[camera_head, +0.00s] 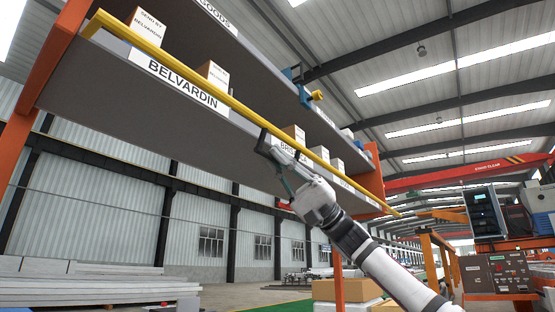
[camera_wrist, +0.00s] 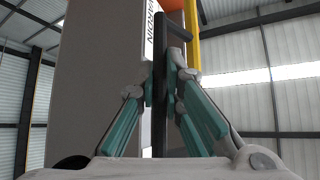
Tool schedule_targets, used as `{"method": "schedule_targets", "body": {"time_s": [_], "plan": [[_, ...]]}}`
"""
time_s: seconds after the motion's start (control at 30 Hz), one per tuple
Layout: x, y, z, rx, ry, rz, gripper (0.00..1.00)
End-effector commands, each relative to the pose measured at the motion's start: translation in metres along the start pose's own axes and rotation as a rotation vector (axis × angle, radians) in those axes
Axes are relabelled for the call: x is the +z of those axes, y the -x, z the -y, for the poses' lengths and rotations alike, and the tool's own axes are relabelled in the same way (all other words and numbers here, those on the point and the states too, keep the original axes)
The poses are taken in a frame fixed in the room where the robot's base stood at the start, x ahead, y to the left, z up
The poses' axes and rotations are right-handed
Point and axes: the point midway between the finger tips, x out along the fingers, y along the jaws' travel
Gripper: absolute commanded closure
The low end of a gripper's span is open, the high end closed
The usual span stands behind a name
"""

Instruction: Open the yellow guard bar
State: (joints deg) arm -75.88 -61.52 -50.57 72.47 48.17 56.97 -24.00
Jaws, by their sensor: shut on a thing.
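The yellow guard bar (camera_head: 215,91) runs slantwise along the front of the grey shelf (camera_head: 95,85), from upper left to lower right, past the shelf's BELVARDIN label. A piece of it also shows upright in the wrist view (camera_wrist: 193,40). A dark handle (camera_wrist: 160,110) is beside the bar in the wrist view and appears joined to it at the top. My gripper (camera_wrist: 166,88) is shut on this handle, with one teal-padded finger on each side. In the head view my gripper (camera_head: 277,162) is just below the bar, near its middle; the fingers partly hide the handle.
Cartons, one of them brown (camera_head: 213,75), stand on the shelf behind the bar. An orange upright (camera_head: 374,172) is at the shelf's right end. Large boxes (camera_head: 347,290) lie below my arm. A dark machine (camera_head: 485,212) stands at the right.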

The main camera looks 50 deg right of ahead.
Motion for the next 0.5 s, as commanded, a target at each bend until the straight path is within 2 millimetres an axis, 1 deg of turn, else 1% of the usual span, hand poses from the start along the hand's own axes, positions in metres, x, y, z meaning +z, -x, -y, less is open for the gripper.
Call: {"method": "schedule_targets", "body": {"time_s": [0.23, 0.27, 0.3, 0.33, 0.5], "plan": [[0.0000, -0.0005, -0.0012, 0.003, 0.001, 0.000, 1.00], [0.0000, -0.0006, -0.0011, 0.003, 0.001, 0.000, 0.84], [0.0001, -0.0006, -0.0010, 0.003, 0.001, 0.000, 0.75], [0.0001, -0.0006, -0.0009, 0.003, 0.001, 0.000, 0.71], [0.0001, -0.0005, -0.0004, 0.002, 0.000, 0.000, 0.71]]}}
